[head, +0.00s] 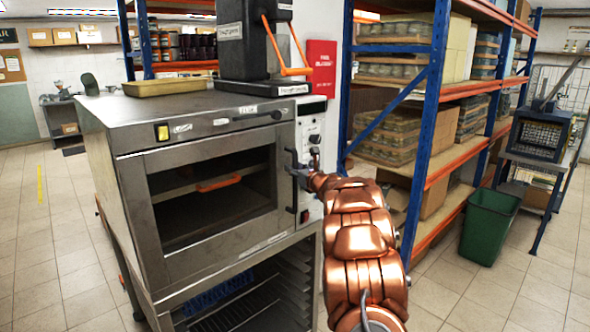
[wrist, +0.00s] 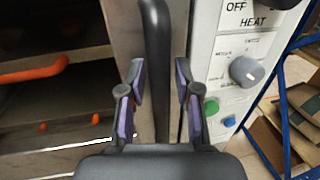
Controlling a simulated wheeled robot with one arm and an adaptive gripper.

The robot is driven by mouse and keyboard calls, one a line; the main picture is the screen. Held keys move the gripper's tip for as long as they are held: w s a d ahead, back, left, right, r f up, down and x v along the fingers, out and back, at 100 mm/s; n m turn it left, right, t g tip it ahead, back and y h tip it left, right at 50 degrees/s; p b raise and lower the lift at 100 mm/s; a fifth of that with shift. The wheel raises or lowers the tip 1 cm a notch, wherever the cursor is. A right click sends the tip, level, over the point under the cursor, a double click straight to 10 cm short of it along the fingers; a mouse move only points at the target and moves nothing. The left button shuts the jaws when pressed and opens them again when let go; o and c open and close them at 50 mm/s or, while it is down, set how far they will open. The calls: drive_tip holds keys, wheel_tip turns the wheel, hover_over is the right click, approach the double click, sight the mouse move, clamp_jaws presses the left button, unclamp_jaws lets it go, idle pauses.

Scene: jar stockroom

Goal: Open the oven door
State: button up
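The steel oven (head: 128,215) stands left of centre in the head view. Its windowed door (head: 161,162) looks shut, with the dark interior visible through the glass. The door's upright dark handle (wrist: 157,45) runs down the middle of the wrist view, between my fingers. My gripper (wrist: 160,88) is open around the handle, with one finger on each side and a gap on the right side.
The control panel with a grey knob (wrist: 246,71) and green button (wrist: 210,106) is close right of my gripper. A blue-and-orange shelf (head: 424,130) stands at right, with a green bin (head: 489,228) beside it. Floor at left is clear.

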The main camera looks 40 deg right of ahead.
clamp_jaws()
drive_tip(key=shift+s+f+b, duration=0.1)
drive_tip(key=shift+s+b, duration=0.05)
drive_tip(key=shift+b, duration=0.15)
